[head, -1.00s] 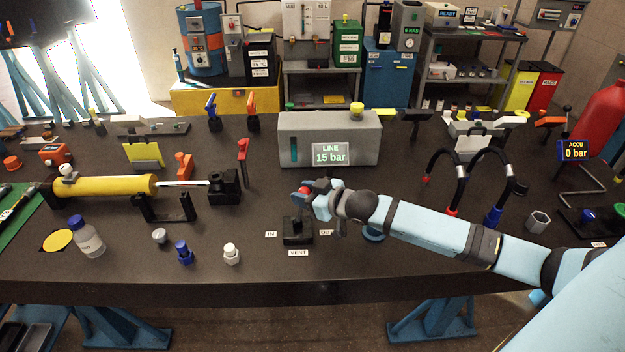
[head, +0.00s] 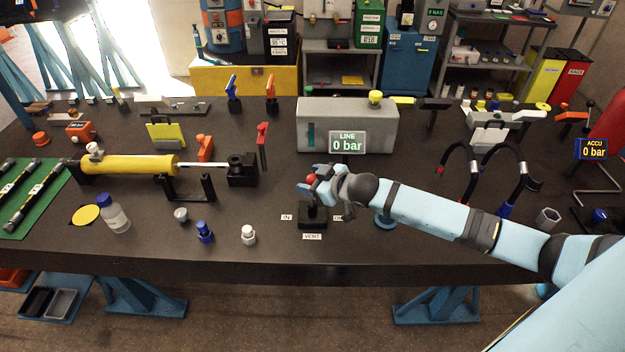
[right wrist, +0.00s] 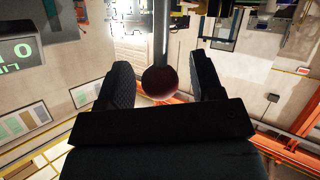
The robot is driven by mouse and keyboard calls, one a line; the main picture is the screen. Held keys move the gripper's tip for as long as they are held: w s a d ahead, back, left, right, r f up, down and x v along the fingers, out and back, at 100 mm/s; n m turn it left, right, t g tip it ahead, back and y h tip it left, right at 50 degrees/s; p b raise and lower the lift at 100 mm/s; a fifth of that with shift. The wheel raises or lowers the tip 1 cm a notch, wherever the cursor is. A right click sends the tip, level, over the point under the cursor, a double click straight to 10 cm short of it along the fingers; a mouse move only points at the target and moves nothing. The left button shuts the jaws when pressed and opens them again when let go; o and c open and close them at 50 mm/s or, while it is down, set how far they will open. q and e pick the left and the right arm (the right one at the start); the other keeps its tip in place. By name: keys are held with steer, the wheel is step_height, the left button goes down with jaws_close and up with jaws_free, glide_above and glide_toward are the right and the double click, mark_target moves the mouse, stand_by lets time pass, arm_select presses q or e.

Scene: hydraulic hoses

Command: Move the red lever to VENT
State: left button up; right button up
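The red lever's ball knob (head: 311,178) stands above its black base (head: 313,222) near the table's front edge. The VENT label (head: 312,237) lies in front of the base, the IN label (head: 287,217) to its left. A label to its right is partly hidden by my gripper. My right gripper (head: 319,177) is around the knob. In the right wrist view the dark red knob (right wrist: 160,82) sits between the two fingers (right wrist: 161,66), with gaps visible at its sides, so the gripper looks open. The lever looks nearly upright; its exact tilt is hard to tell. My left gripper is out of view.
The grey box with the LINE display (head: 347,144) reads 0 bar and stands behind the lever. The ACCU display (head: 591,149) reads 0 bar. Blue (head: 205,232) and white (head: 248,235) fittings stand left of the lever. Curved black hoses (head: 474,165) stand to the right.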

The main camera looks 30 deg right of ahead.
steer(key=b+v, duration=0.1)
steer(key=v, duration=1.3)
steer(key=shift+w, duration=0.1)
steer(key=s+a+f+m+g+h+p, duration=0.1)
steer(key=s+a+f+m+p, duration=0.2)
steer(key=s+a+f, duration=1.4)
steer(key=shift+f+g, duration=0.3)
steer(key=shift+f, duration=0.4)
